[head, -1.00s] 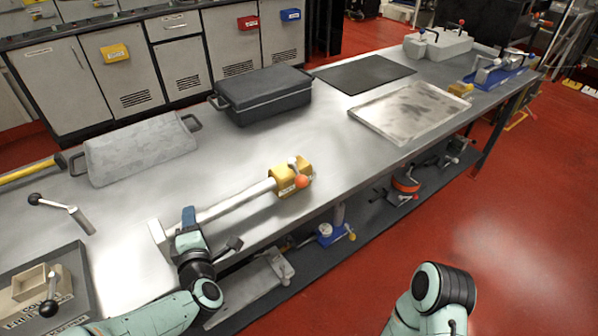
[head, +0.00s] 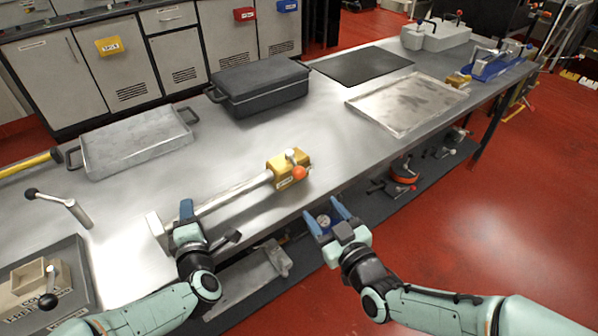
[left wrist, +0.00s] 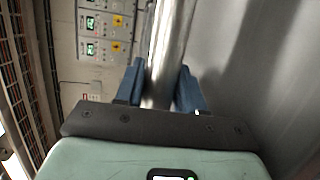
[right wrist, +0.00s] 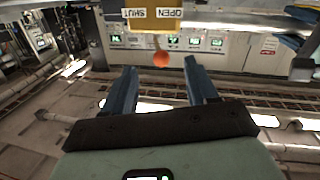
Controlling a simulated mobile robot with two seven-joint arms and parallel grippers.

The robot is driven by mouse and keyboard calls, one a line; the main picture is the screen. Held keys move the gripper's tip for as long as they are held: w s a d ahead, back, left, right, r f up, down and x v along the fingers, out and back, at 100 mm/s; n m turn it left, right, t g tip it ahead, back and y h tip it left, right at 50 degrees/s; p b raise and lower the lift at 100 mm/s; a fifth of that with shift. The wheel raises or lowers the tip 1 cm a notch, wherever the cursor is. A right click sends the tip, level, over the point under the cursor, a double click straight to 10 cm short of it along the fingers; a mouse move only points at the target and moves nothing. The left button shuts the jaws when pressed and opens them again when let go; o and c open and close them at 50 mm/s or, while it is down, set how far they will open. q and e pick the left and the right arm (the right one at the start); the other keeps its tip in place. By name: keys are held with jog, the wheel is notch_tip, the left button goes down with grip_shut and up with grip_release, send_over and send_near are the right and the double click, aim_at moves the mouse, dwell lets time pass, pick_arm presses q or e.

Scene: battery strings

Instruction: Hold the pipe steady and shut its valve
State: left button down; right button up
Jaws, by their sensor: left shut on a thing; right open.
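The pipe (head: 235,195) is a pale metal rod lying along the workbench, its near end in a pale block (head: 158,232). Its far end carries a yellow valve body (head: 287,170) with an orange-red ball on its handle (head: 299,173). My left gripper (head: 187,212) is shut on the pipe near the block; the left wrist view shows the pipe (left wrist: 168,50) between its fingers. My right gripper (head: 327,216) is open and empty off the bench's front edge, below and right of the valve. The right wrist view shows the yellow valve body (right wrist: 153,20) with OPEN and SHUT labels and the ball (right wrist: 161,59) ahead.
A lower shelf (head: 350,205) holds tools. The bench around the valve is clear.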

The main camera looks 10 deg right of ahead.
aim_at(303, 177)
jog(key=shift+t, duration=0.3)
jog(key=x, duration=0.4)
jog(key=r+x, duration=0.1)
jog(key=x, duration=0.2)
jog(key=r+x, duration=0.1)
jog(key=x, duration=0.3)
jog(key=shift+w+a+r, duration=0.1)
jog(key=shift+w+a, duration=0.1)
jog(key=shift+w, duration=0.15)
jog(key=shift+c, duration=0.4)
grip_shut()
jog(key=shift+d+n, duration=0.15)
jog(key=shift+n, duration=0.15)
